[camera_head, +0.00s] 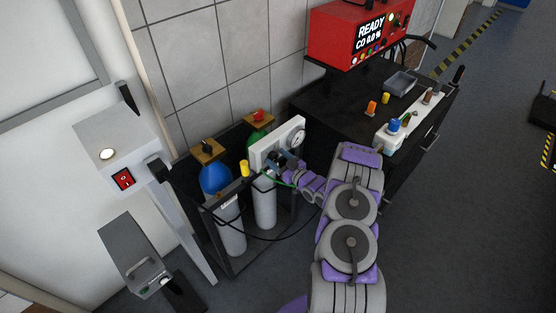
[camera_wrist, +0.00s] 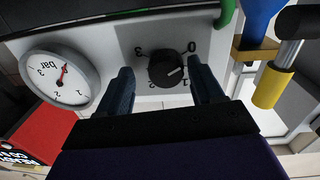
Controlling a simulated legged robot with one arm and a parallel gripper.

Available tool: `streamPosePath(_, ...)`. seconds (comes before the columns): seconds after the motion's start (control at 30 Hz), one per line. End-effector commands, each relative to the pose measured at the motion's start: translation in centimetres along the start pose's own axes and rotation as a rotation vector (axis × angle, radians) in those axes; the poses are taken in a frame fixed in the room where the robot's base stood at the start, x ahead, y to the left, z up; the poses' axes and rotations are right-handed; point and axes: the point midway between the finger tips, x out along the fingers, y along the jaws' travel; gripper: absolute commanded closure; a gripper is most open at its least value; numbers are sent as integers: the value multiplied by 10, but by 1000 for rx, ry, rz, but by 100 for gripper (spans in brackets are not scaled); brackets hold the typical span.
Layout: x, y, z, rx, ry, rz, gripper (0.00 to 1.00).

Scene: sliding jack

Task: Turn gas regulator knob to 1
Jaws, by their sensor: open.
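The black regulator knob (camera_wrist: 160,68) sits on a white panel (camera_wrist: 120,50) in the wrist view. A white mark shows on its right side. The figure 3 is at its upper left, 0 at its upper right, and a partly covered 1 appears at its lower right. I cannot tell whether the mark lines up exactly with the 1. My gripper (camera_wrist: 161,68) is open, with one finger on each side of the knob; any contact is unclear. In the head view my gripper (camera_head: 284,164) is in front of the white panel (camera_head: 265,150) and hides the knob.
A round bar gauge (camera_wrist: 60,80) with a red needle is left of the knob. Blue (camera_head: 215,178) and green (camera_head: 257,140) cylinders stand in a dark rack. A black bench (camera_head: 345,100) with a red READY box (camera_head: 335,35) is to the right. A dark cable loops below.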

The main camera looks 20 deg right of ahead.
Motion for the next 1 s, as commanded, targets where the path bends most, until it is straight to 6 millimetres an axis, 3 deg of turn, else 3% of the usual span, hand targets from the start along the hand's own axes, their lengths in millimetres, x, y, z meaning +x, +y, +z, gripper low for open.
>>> streamPosePath(0.17,1,-3,-1,-3,-1,-2,35)
streamPosePath(0.73,0,-2,0,1,-2,-2,89)
streamPosePath(1.0,-1,-1,1,26,-5,0,89)
